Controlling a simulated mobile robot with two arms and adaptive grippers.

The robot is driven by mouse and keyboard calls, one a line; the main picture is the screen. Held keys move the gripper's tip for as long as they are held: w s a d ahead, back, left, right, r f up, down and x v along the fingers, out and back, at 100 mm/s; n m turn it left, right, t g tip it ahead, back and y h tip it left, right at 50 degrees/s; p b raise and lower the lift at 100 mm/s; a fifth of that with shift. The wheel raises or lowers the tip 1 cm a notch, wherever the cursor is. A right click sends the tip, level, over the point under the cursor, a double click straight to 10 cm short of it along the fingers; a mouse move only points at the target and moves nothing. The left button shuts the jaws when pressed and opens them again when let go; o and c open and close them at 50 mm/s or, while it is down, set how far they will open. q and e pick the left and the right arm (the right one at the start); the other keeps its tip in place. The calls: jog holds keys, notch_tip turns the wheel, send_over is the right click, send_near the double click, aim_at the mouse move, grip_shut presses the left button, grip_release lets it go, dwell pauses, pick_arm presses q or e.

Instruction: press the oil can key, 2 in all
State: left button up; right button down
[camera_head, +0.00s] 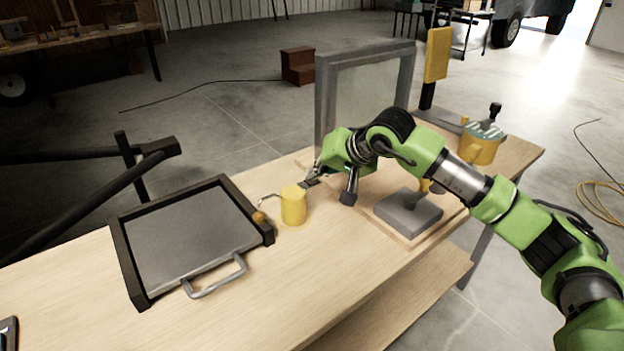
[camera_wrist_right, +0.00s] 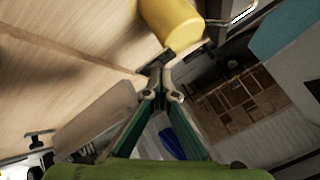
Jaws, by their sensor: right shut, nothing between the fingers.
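The oil can (camera_head: 293,206) is a yellow cylinder standing upright on the wooden workbench, with a thin curved spout on its left. It also shows in the right wrist view (camera_wrist_right: 172,24). My right gripper (camera_head: 311,180) is shut and empty at the can's upper right side. In the right wrist view its fingertips (camera_wrist_right: 160,78) meet just below the can, near a small dark piece (camera_wrist_right: 160,60) that may be the key. I cannot tell whether they touch it. My left gripper is not in view.
A dark-framed tray (camera_head: 190,240) with a metal handle lies left of the can. A grey framed panel (camera_head: 365,90) stands behind my right arm. A grey block (camera_head: 408,212) and a yellow container (camera_head: 478,148) are to the right. The front bench surface is clear.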

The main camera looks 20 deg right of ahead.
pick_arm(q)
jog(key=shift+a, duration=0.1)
pick_arm(e)
jog(key=shift+s+f, duration=0.1)
jog(key=shift+f, duration=0.05)
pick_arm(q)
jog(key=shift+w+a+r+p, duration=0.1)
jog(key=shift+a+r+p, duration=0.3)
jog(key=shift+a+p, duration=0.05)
pick_arm(e)
jog(key=shift+a+r, duration=0.1)
jog(key=shift+r, duration=0.85)
jog(key=shift+w+r, duration=0.2)
jog(key=shift+r, duration=0.35)
notch_tip(320, 180, up, 4)
jog(key=shift+f+p, duration=0.25)
jog(key=shift+p, duration=0.95)
jog(key=shift+r, duration=0.3)
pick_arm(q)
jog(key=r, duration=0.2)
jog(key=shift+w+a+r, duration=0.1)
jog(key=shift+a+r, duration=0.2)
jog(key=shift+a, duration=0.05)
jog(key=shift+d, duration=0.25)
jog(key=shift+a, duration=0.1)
